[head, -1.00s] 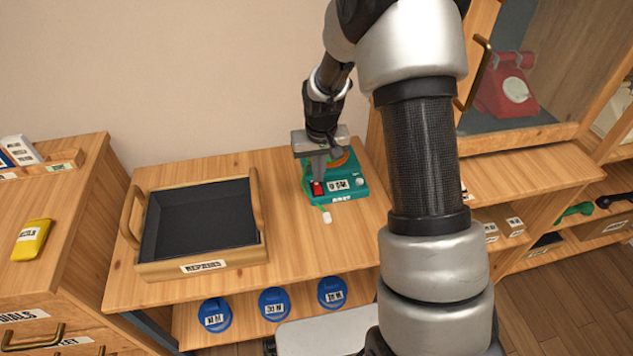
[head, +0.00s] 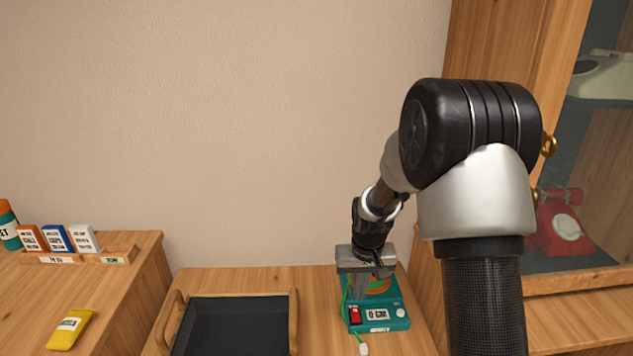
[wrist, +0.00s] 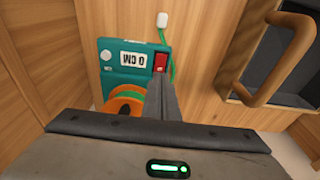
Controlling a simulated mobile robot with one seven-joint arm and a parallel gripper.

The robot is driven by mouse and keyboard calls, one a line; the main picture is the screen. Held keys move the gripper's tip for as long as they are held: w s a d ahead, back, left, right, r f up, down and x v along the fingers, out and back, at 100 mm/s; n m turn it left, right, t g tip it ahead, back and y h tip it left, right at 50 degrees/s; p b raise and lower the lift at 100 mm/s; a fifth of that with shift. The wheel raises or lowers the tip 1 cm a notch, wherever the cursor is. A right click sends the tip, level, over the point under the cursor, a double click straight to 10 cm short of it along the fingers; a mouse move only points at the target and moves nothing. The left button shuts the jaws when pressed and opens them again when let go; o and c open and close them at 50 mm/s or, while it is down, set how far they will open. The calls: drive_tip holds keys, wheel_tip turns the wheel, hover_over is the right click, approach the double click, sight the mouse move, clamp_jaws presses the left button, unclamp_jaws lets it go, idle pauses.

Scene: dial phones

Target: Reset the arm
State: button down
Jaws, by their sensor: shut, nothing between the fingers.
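My gripper (head: 369,284) is shut and empty, its fingers pointing down over the teal device (head: 391,326) on the wooden table. In the wrist view the closed fingers (wrist: 171,92) appear beside the red switch (wrist: 161,62) of the device. I cannot tell whether they touch it. The device has a label reading "0 CM", a white knob, an orange-and-green spool (wrist: 126,103) and a green cord ending in a white tab (wrist: 162,20). My arm rises at the right of the head view.
A black-lined wooden tray (head: 235,328) with handles stands left of the device. A yellow labelled item (head: 70,329) and a rack of small boxes (head: 78,254) are on the left cabinet. A red phone (head: 558,224) sits in the cabinet at right.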

drive_tip(key=s+r+t, duration=0.1)
drive_tip(key=s+r, duration=0.3)
drive_tip(key=r, duration=0.7)
drive_tip(key=s+r+t, duration=0.1)
drive_tip(key=s+r, duration=0.6)
drive_tip(key=s, duration=0.4)
drive_tip(key=s+r+t, duration=0.2)
drive_tip(key=s+r, duration=0.6)
drive_tip(key=s, duration=0.3)
wheel_tip(320, 180, up, 20)
drive_tip(key=p, duration=2)
drive_tip(key=shift+s+f, duration=0.15)
drive_tip(key=shift+s, duration=0.15)
